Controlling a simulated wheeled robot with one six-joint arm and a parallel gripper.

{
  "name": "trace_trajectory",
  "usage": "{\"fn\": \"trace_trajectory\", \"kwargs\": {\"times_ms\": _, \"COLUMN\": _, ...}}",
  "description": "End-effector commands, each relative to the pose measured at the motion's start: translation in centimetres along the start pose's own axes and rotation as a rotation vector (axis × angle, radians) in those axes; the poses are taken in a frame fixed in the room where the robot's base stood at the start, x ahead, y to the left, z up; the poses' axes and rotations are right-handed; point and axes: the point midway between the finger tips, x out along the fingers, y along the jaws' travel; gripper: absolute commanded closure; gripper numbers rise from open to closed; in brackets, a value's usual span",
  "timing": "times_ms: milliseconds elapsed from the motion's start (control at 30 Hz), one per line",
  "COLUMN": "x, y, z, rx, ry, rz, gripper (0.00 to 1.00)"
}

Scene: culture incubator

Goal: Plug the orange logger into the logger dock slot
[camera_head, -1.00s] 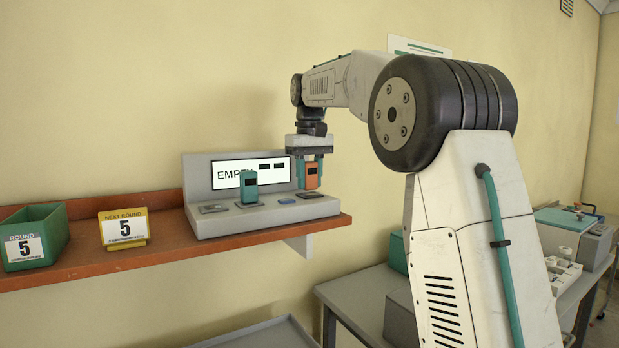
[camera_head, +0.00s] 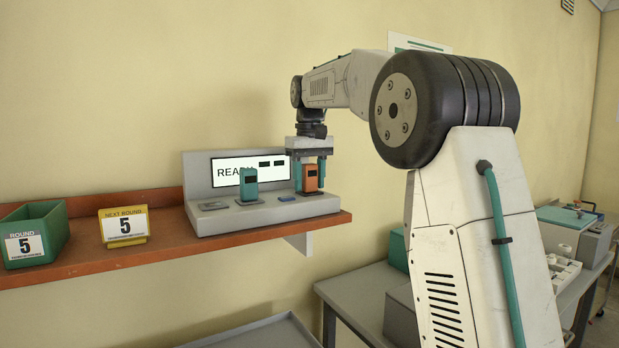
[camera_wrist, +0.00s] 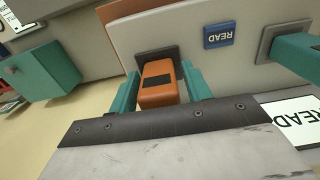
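The orange logger (camera_head: 310,179) stands upright in the right-hand slot of the grey logger dock (camera_head: 223,225). In the wrist view the orange logger (camera_wrist: 157,87) has its base in a dark slot frame (camera_wrist: 152,55). My gripper (camera_head: 310,183) is open, with its teal fingers on either side of the logger and small gaps beside it. The dock's screen (camera_head: 226,177) shows "READY", partly hidden by the teal logger (camera_head: 248,184), which stands in another slot.
A blue READ button (camera_wrist: 219,35) lies between the two loggers. A flat grey pad (camera_head: 213,206) is at the dock's left. The dock sits on a brown shelf (camera_head: 170,245) with a yellow round sign (camera_head: 124,226) and a green bin (camera_head: 42,238). A grey bench (camera_head: 350,295) stands below right.

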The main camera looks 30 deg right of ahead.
Motion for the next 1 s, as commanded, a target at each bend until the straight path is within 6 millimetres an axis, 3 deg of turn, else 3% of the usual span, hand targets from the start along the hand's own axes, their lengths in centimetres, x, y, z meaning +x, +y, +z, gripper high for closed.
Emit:
{"fn": "trace_trajectory", "kwargs": {"times_ms": 367, "x": -0.4, "y": 0.0, "z": -0.1, "rx": 0.0, "ry": 0.002, "rz": 0.0, "gripper": 0.42}}
{"fn": "trace_trajectory", "kwargs": {"times_ms": 700, "x": -5.8, "y": 0.0, "z": -0.1, "rx": 0.0, "ry": 0.003, "rz": 0.001, "gripper": 0.42}}
{"fn": "trace_trajectory", "kwargs": {"times_ms": 1000, "x": -7.8, "y": 0.0, "z": 0.0, "rx": 0.0, "ry": 0.0, "rz": 0.0, "gripper": 0.42}}
